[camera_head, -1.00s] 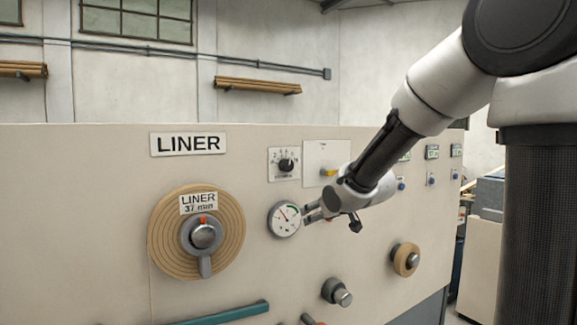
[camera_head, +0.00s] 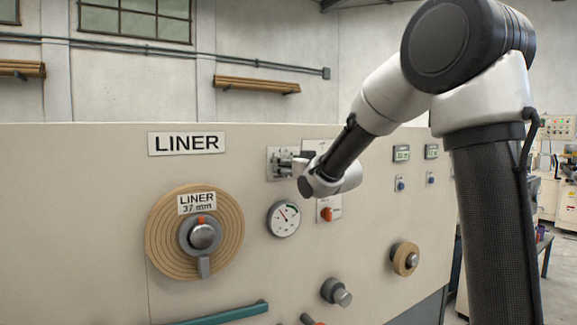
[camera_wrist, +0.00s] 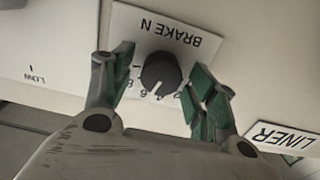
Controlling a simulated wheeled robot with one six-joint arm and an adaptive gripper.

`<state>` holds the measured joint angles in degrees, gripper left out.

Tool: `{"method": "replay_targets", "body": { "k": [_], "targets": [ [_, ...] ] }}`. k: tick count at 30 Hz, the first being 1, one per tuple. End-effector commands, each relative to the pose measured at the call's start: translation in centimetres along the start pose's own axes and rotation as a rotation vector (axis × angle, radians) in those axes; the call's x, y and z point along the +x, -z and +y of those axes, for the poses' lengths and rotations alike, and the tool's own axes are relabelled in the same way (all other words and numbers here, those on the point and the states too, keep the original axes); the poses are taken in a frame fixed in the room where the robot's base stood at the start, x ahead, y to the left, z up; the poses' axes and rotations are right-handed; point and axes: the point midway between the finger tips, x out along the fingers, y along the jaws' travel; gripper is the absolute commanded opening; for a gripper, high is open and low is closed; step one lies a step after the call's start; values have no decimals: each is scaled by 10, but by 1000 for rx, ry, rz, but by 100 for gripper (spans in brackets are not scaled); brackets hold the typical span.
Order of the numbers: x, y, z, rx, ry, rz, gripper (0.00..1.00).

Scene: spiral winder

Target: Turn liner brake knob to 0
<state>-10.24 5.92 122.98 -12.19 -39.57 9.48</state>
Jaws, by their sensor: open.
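The brake knob (camera_wrist: 160,72) is black and round. It sits on a white plate (camera_wrist: 135,20) lettered BRAKE N, upside down in the wrist view. A white pointer line on the knob points toward the picture bottom, among dial numbers; I cannot read the exact setting. My gripper (camera_wrist: 162,76) is open, with one green-padded finger on each side of the knob. Gaps show between the pads and the knob, and contact is not visible. In the head view my gripper (camera_head: 284,164) covers the knob, and only parts of the plate (camera_head: 271,174) show.
The LINER sign (camera_head: 186,143) is left of the plate. A round gauge (camera_head: 283,218) is just below, with a red-orange knob (camera_head: 327,214) beside it. A large liner roll (camera_head: 165,235) sticks out at lower left. Another roll (camera_head: 405,258) is at lower right.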

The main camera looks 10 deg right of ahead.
Motion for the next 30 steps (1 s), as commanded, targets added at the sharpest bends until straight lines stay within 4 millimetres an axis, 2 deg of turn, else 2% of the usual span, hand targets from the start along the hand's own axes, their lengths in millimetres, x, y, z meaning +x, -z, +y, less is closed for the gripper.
{"method": "replay_targets", "body": {
  "k": [6, 12, 14, 23, 30],
  "targets": [
    [0, 0, 0, 0, 0, 0, 58],
    [0, 0, 0, 0, 0, 0, 21],
    [0, 0, 0, 0, 0, 0, 12],
    [0, 0, 0, -24, 0, -1, 12],
    [0, 0, -1, -138, 0, -1, 12]
  ]
}}
